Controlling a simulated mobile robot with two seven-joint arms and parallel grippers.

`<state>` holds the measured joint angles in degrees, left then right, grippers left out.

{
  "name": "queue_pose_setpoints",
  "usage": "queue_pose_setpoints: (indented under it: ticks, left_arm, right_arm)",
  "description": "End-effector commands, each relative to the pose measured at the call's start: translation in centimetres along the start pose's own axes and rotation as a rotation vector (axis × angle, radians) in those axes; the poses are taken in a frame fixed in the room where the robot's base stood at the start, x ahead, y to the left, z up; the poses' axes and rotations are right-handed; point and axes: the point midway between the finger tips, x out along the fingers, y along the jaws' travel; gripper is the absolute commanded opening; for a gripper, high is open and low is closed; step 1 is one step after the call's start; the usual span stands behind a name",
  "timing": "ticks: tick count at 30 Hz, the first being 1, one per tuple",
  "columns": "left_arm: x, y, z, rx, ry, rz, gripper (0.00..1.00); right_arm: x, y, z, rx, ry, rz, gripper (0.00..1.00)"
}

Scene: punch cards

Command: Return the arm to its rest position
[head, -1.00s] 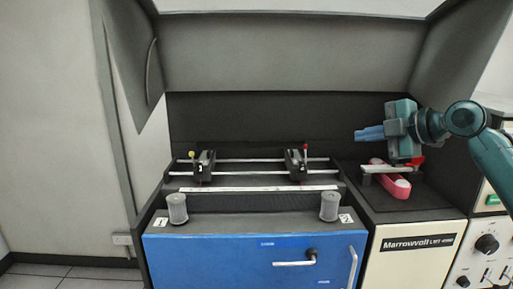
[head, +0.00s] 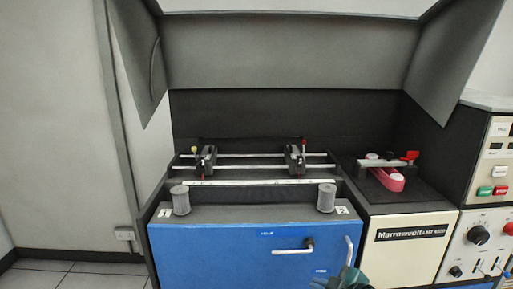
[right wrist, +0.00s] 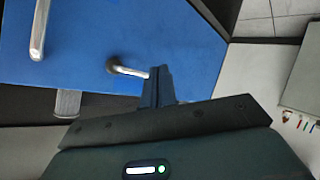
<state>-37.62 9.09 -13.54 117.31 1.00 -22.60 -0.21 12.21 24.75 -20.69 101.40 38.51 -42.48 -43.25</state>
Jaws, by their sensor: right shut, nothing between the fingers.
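My right gripper (head: 343,279) shows only in part at the bottom edge of the head view, in front of the blue cabinet front (head: 230,256). In the right wrist view its dark fingers (right wrist: 158,80) are together and empty. Behind them, in that view, are the blue panel (right wrist: 190,40) and a metal lever handle (right wrist: 128,70); I see no clear contact. My left gripper is in neither view.
The punch machine has two carriages on rails (head: 265,156), two grey knobs (head: 181,201) and a lever handle (head: 293,249) on its front. A pink holder (head: 388,179) stands on the right-hand cabinet (head: 410,245). A control panel (head: 482,240) is at far right.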

Motion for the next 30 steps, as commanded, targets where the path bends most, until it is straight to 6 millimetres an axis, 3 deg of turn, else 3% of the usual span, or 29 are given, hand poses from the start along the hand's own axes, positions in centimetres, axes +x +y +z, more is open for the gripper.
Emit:
queue_pose_setpoints:
  ticks: [1,3,9,12,15,19,30]
  left_arm:
    - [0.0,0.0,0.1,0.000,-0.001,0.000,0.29]
    - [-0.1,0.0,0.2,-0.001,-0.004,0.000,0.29]
    - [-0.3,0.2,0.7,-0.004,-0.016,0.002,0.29]
    - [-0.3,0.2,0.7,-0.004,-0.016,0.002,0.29]
    - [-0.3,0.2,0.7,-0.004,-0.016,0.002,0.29]
    - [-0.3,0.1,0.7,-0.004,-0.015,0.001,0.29]
    - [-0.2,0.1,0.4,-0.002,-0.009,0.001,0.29]
  right_arm:
    - [-0.3,-3.2,1.6,0.080,-0.013,0.000,0.00]
    - [-1.0,-6.7,3.4,0.184,-0.031,0.017,0.00]
    - [-5.1,-15.4,7.6,0.469,-0.088,0.088,0.00]
    - [-7.5,-18.6,9.0,0.581,-0.114,0.127,0.00]
    - [-9.6,-20.7,9.9,0.660,-0.135,0.159,0.00]
    - [-11.1,-22.0,10.4,0.715,-0.149,0.184,0.00]
    - [-11.5,-22.3,10.6,0.727,-0.153,0.190,0.00]
